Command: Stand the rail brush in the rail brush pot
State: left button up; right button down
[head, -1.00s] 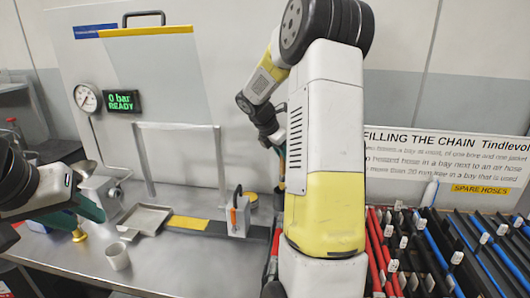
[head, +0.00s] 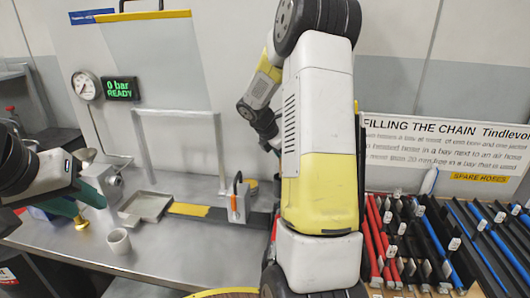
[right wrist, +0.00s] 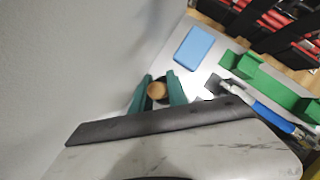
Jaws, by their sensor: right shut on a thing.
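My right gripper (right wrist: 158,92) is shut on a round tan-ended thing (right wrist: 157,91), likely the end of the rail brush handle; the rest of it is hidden. In the head view my right arm hides this gripper and what it holds.
A rack of red, black and blue hoses (head: 430,240) is at right. The right wrist view shows a blue pad (right wrist: 194,47) and green holder (right wrist: 262,82).

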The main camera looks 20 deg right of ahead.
jog(key=shift+f, duration=0.25)
jog(key=c, duration=1.2)
grip_release()
jog(key=w+v, duration=0.1)
jog(key=v, duration=0.6)
jog(key=shift+s+a+r, duration=0.2)
jog(key=shift+s+r, duration=0.2)
jog(key=shift+s, duration=0.15)
